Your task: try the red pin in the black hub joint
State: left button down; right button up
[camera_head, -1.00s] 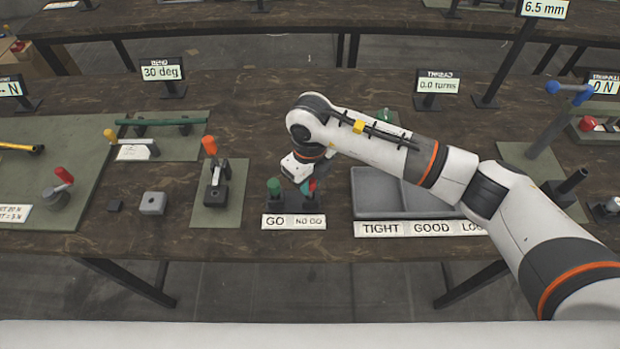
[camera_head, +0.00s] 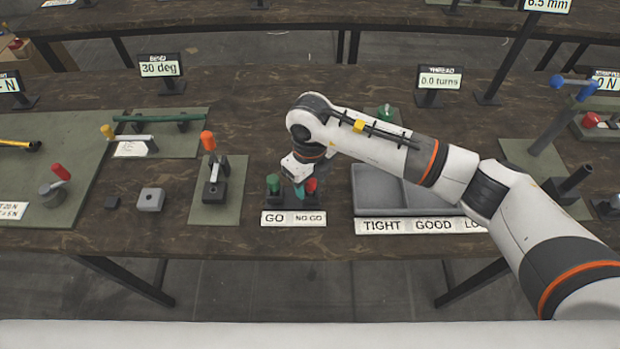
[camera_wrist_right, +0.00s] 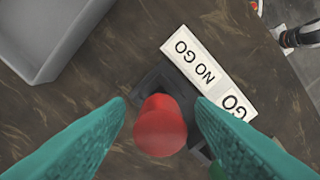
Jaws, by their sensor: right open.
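The red pin (camera_head: 311,186) stands upright at the NO GO side of a small dark stand, seen from above in the right wrist view (camera_wrist_right: 159,125). My right gripper (camera_wrist_right: 160,106) is open, with a teal finger on either side of the red head; no contact is visible. It points down at the stand in the head view (camera_head: 303,188). My left gripper is not in view.
A green pin (camera_head: 273,184) stands beside the red one. The GO / NO GO label (camera_head: 293,218) is in front.

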notch_tip(320, 180, up, 12)
jog(key=b, duration=0.2)
jog(key=shift+f, duration=0.1)
dwell(0.7)
